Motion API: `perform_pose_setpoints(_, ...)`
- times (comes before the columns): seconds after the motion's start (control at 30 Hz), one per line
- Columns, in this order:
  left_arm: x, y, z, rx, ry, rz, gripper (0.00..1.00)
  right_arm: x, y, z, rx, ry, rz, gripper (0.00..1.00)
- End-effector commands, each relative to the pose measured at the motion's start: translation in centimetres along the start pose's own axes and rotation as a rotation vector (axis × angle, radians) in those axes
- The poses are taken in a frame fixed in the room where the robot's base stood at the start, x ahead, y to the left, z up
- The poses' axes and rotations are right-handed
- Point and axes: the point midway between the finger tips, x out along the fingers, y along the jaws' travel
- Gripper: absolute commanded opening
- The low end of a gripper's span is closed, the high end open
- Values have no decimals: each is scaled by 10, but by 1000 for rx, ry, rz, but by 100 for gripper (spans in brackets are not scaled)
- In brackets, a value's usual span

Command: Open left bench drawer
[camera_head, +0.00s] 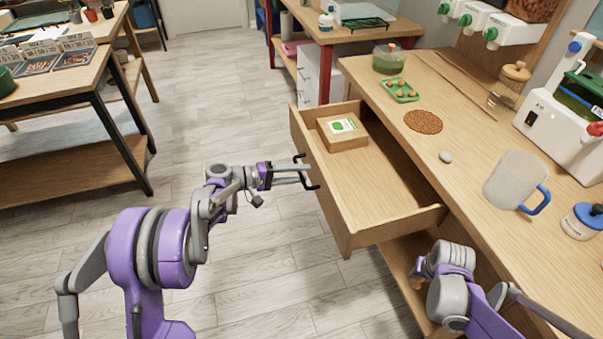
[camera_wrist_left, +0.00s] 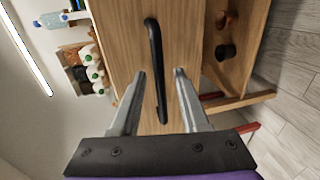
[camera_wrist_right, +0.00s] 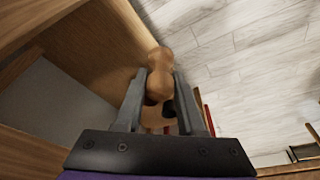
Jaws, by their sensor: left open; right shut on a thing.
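The left bench drawer (camera_head: 350,236) is pulled out from the wooden bench, and its inside shows. A cardboard box with a green and white label (camera_head: 343,132) lies at its far end. The drawer's black handle (camera_head: 301,163) is on its front and shows upright in the left wrist view (camera_wrist_left: 154,60). My left gripper (camera_head: 308,177) is open at the handle, which lies between its fingers in the wrist picture; contact is unclear. My right gripper (camera_wrist_right: 160,80) is shut on a brown, rounded wooden thing (camera_wrist_right: 158,62). In the head view its fingers are hidden.
On the bench top stand a mug (camera_head: 510,182), a grey stone (camera_head: 446,157), a brown round mat (camera_head: 423,122) and a green tray (camera_head: 400,91). Open floor (camera_head: 240,110) lies left of the drawer. Another table (camera_head: 75,75) stands at the left.

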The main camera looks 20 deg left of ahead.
Motion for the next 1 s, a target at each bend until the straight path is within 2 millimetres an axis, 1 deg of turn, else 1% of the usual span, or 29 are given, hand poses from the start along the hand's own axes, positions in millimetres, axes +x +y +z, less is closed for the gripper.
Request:
perform_pose_setpoints(0.17,-33,1,-1,0,5,0,45,-7,0,-2,0,2,0,0)
perform_pose_setpoints(0.3,-64,1,-1,0,5,0,45,-12,0,-3,0,4,0,0)
perform_pose_setpoints(0.4,-84,1,-1,0,4,0,45,-15,0,-4,0,5,0,0)
perform_pose_setpoints(0.5,-99,1,-1,0,3,0,45,-18,0,-4,0,6,0,0)
perform_pose_setpoints(0.6,-108,1,0,0,2,0,45,-19,0,-4,0,6,0,0)
perform_pose_setpoints(0.7,-114,0,0,0,1,0,45,-19,0,-4,0,6,0,0)
perform_pose_setpoints(1.0,-114,0,0,0,0,0,45,-19,0,-4,0,6,0,0)
